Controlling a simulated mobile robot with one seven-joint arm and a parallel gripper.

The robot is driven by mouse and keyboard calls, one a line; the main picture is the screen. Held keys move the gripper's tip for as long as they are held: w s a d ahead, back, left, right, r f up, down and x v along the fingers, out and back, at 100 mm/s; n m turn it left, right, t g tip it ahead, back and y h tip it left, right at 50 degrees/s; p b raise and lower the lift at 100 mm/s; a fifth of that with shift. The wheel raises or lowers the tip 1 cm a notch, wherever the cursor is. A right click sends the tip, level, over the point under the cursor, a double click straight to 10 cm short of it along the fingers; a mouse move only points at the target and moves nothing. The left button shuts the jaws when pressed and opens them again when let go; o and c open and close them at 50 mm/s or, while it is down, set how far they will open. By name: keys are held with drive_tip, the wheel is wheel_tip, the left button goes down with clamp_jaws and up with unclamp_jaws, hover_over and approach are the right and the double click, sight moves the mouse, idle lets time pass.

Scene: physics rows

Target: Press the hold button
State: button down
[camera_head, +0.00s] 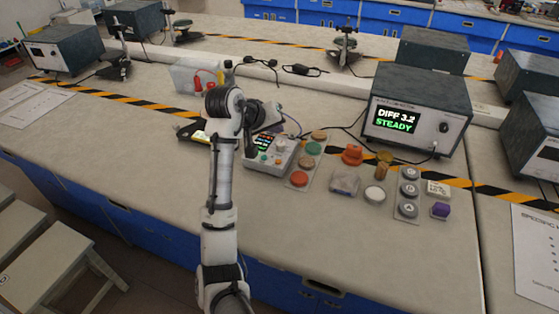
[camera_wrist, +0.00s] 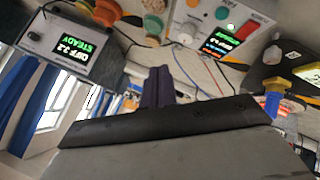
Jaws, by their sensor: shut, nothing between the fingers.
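A small grey control box (camera_head: 284,158) with a lit display and several coloured buttons stands mid-bench. In the wrist view the control box (camera_wrist: 204,12) shows upside down at the top, with a green button (camera_wrist: 221,13), an orange button and a red switch (camera_wrist: 246,30). No hold label is legible. My gripper shows in the wrist view with its dark fingers (camera_wrist: 157,82) together and empty, apart from the buttons in the picture. In the head view it is around the control box's left side, partly hidden by my arm; contact cannot be told.
A large meter (camera_head: 417,108) reading "DIFF 3.2 STEADY" stands behind right. Round buttons, including a red one (camera_head: 299,179), and a grey button strip (camera_head: 407,193) lie right of the control box. A clear bin (camera_head: 197,75) is behind my arm. The front bench is mostly clear.

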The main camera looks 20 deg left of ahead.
drive_tip(key=shift+f, duration=0.1)
drive_tip(key=b, duration=0.6)
hover_over(278, 162)
drive_tip(key=f, duration=0.6)
drive_tip(key=shift+s+a+f, duration=0.2)
drive_tip(key=shift+s+f, duration=0.15)
drive_tip(key=shift+f, duration=0.05)
drive_tip(key=shift+f+b, duration=0.35)
drive_tip(key=shift+f, duration=0.55)
drive_tip(key=shift+f, duration=0.1)
idle(0.3)
drive_tip(key=shift+f, duration=0.3)
drive_tip(key=shift+f, duration=0.4)
idle(0.7)
drive_tip(key=shift+r, duration=0.1)
drive_tip(key=shift+r+p, duration=0.75)
drive_tip(key=shift+p, duration=0.2)
